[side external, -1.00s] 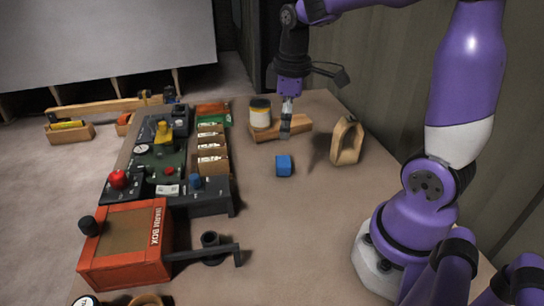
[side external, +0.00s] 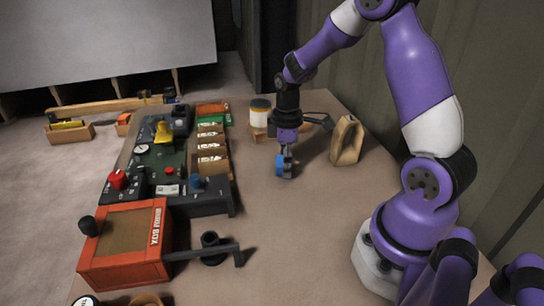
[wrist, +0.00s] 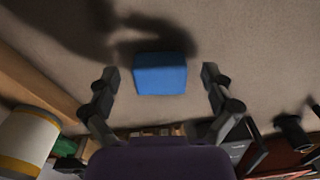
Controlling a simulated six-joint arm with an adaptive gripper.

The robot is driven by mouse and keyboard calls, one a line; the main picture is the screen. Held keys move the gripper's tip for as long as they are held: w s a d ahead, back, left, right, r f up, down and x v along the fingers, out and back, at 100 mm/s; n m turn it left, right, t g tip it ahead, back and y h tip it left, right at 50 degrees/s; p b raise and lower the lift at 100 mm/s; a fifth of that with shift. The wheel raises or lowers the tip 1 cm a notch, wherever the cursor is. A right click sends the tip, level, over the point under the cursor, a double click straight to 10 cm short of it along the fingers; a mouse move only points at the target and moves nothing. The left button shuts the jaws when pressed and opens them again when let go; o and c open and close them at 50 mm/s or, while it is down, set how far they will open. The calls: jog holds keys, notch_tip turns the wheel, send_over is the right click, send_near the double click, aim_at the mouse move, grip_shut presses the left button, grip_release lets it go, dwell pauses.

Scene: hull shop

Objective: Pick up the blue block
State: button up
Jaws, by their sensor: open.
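The blue block (side external: 279,166) lies on the brown bench top, partly hidden behind my gripper (side external: 286,165) in the side external view. In the wrist view the blue block (wrist: 161,74) sits between and just beyond the two spread fingertips of my gripper (wrist: 161,78). There is a gap on each side of it, and neither finger appears to touch it. My gripper points down over the bench, open and empty.
A wooden handled piece (side external: 347,141) stands to the right of my gripper. A white jar (side external: 259,115) with a dark lid is behind it.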

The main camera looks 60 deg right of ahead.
jog(key=shift+f, duration=0.1)
jog(key=c, duration=1.2)
jog(key=shift+c, duration=0.2)
